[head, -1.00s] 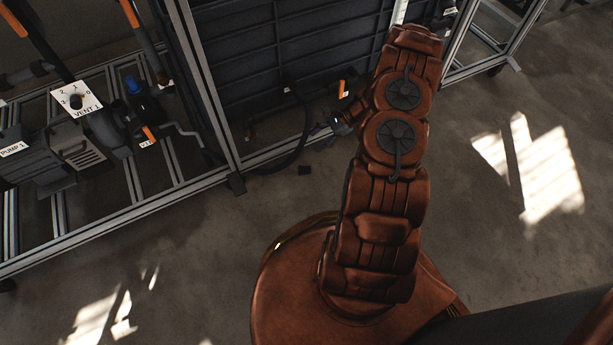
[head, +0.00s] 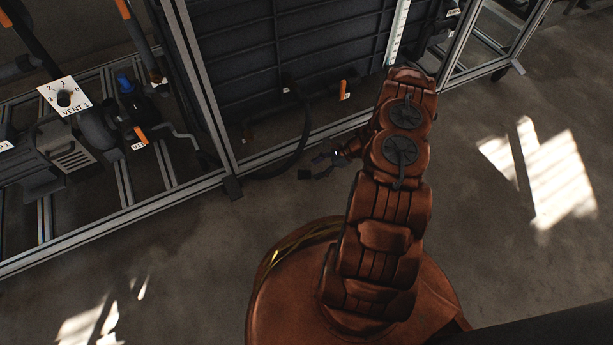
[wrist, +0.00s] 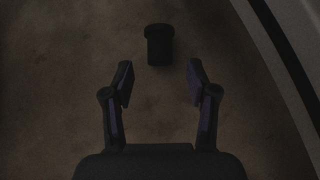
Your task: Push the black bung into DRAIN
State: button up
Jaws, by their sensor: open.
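The black bung (head: 304,174) lies on the concrete floor just in front of the frame's bottom rail. In the wrist view the bung (wrist: 159,46) is a short dark cylinder with a wider end, just beyond the fingertips and centred between them. My gripper (head: 321,167) is open and empty, low beside the bung on its right. The wrist view shows my gripper (wrist: 160,80) with both fingers spread and the bung not between them. I cannot read any label as DRAIN.
A metal frame (head: 232,187) with a dark ribbed tank (head: 250,60) stands behind the bung. A black hose (head: 298,140) curves down near it. An orange handle (head: 343,89) is on the tank side. A VENT 1 plate (head: 64,96) is left. Floor in front is clear.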

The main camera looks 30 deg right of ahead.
aim_at(309, 172)
jog(key=shift+x, duration=2.45)
jog(key=shift+c, duration=0.2)
grip_shut()
